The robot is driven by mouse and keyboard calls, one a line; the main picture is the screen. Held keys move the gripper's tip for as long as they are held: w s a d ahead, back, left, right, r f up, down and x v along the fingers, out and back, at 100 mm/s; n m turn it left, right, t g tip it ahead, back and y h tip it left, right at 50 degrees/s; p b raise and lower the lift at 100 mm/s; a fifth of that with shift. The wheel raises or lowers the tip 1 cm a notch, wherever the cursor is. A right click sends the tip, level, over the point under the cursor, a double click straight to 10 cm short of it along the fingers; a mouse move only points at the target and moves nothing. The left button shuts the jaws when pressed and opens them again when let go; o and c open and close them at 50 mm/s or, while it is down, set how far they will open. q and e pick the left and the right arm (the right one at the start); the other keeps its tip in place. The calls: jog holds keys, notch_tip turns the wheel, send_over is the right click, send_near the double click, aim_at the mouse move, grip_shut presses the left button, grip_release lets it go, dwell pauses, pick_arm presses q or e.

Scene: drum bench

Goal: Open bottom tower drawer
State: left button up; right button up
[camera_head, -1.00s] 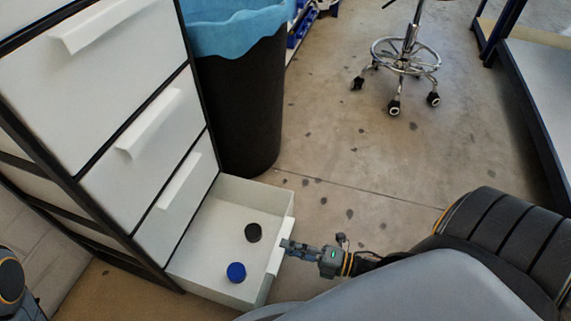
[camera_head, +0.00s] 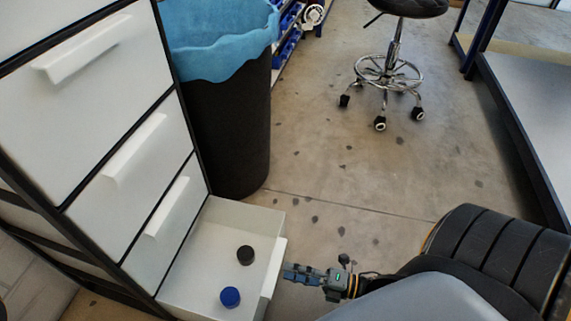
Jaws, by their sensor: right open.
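The drawer tower (camera_head: 102,137) stands at the left, white-fronted with a dark frame. Its bottom drawer (camera_head: 206,238) is pulled well out, and its inside shows. A black round cap (camera_head: 245,255) and a blue round cap (camera_head: 230,297) lie on the drawer floor. The drawer's handle (camera_head: 271,270) is on its right-hand front edge. My right gripper (camera_head: 288,271) is open, just right of this handle and very close to it. I cannot tell whether it touches the handle. My left gripper is not in view.
A black bin (camera_head: 227,130) with a blue liner stands behind the open drawer, beside the tower. A wheeled stool (camera_head: 387,72) stands at the back. A bench (camera_head: 530,110) runs along the right. The concrete floor (camera_head: 340,170) between is clear.

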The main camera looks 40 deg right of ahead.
jog(key=v, duration=0.9)
jog(key=shift+s, duration=0.2)
jog(key=shift+d, duration=0.1)
